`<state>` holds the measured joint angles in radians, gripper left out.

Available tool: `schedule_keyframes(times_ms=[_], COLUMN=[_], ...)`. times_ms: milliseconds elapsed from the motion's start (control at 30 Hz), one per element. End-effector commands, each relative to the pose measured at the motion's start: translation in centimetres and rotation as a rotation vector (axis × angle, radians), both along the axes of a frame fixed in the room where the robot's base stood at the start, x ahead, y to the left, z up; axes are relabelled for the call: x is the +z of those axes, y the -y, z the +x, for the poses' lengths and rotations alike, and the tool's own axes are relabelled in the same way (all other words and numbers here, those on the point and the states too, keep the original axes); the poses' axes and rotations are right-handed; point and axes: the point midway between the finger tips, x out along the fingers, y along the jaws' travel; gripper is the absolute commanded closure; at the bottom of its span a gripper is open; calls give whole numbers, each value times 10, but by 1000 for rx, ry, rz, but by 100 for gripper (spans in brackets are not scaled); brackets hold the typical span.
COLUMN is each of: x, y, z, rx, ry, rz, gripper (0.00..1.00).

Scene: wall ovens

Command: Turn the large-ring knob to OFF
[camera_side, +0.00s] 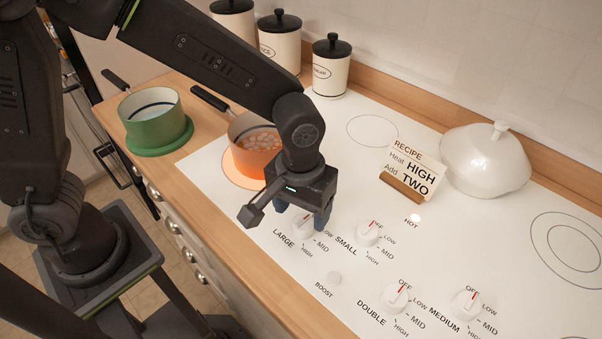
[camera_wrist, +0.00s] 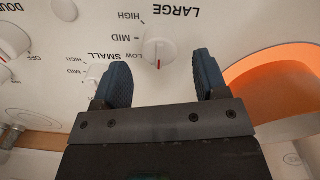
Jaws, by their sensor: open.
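The large-ring knob (camera_wrist: 160,45) is white with a red mark and stands by the LARGE label, with HIGH, MID and LOW beside it. In the wrist view its red mark points down the picture, toward my gripper; LOW is to its left, and I cannot read an OFF label there. My gripper (camera_wrist: 161,65) is open, its dark blue fingers on either side of the knob's near end, with gaps showing. In the side view my gripper (camera_side: 304,212) is over the knob (camera_side: 304,230), hiding its upper part. Contact cannot be told.
The SMALL knob (camera_side: 367,232) is close on the right; DOUBLE (camera_side: 395,297) and MEDIUM (camera_side: 465,303) knobs are nearer the front. An orange pot (camera_side: 255,155) is just behind my gripper. A recipe card (camera_side: 411,172) and white lidded dish (camera_side: 486,165) stand farther right.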

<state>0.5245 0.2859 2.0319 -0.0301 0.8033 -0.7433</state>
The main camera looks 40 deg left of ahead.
Motion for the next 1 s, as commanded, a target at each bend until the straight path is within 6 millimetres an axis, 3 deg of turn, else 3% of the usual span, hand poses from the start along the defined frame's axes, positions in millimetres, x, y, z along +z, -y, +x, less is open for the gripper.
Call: schedule_keyframes(times_ms=[200,400,600,1000], x=[52,86,101,105], y=[-1,-2,-3,-8], z=[0,0,0,-1], rx=[1,1,1,-1], ry=[7,4,1,9], rz=[-3,-2,-1,-4], gripper=[33,33,33,33])
